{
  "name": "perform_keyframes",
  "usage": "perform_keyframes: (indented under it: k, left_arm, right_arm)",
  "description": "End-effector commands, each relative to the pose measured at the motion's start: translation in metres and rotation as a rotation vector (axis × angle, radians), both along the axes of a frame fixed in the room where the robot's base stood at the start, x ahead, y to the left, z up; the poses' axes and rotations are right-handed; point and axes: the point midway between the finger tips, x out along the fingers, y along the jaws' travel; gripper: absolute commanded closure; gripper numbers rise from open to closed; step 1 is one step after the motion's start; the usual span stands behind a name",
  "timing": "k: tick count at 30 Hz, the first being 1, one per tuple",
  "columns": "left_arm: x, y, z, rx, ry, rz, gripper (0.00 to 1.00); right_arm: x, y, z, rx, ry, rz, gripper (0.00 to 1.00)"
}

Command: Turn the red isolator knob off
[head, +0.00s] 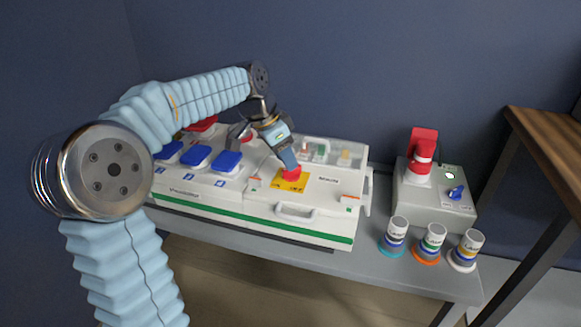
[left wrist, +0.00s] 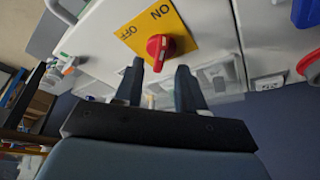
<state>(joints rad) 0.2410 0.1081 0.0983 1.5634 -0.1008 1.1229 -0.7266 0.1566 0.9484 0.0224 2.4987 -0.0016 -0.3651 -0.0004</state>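The red isolator knob (head: 291,174) sits on a yellow plate (head: 288,185) on the front right of the white socket box. In the left wrist view the red knob (left wrist: 160,47) is beside the words ON and OFF on the yellow plate (left wrist: 180,33). Its grip runs up and down the picture, and a small pale mark on it faces roughly toward ON. My left gripper (left wrist: 158,68) is open, its two dark fingers on either side of the knob's lower end; contact cannot be told. In the head view my left gripper (head: 292,168) hides part of the knob. My right gripper is out of view.
The white box (head: 250,220) also carries several blue socket covers (head: 196,156) and a front handle (head: 295,211). A grey box (head: 435,205) with a red plug (head: 422,150) and blue knob (head: 455,192) stands right. Three labelled connectors (head: 432,240) stand before it.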

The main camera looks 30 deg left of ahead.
Motion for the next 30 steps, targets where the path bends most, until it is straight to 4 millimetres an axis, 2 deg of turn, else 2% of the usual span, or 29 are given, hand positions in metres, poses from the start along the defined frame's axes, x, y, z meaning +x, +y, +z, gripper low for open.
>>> perform_keyframes:
  k: [3,6,17,20,25,30]
  left_arm:
    - [0.006,-0.004,-0.02,-0.001,0.003,0.0,0.61]
    - [0.01,-0.006,-0.029,-0.001,0.002,0.001,0.61]
    - [0.012,-0.007,-0.035,0.0,0.0,0.001,0.61]
    - [0.012,-0.007,-0.035,0.0,0.0,0.001,0.73]
    - [0.012,-0.007,-0.034,0.0,0.0,0.001,0.99]
    - [0.012,-0.007,-0.035,0.0,0.001,0.001,1.0]
  right_arm:
    - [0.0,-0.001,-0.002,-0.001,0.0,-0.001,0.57]
    - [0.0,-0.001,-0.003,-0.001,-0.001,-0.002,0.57]
    - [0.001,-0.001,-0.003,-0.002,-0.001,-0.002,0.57]
    - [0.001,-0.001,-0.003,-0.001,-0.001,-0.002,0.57]
    - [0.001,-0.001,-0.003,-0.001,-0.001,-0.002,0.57]
    - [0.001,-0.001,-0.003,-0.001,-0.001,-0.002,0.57]
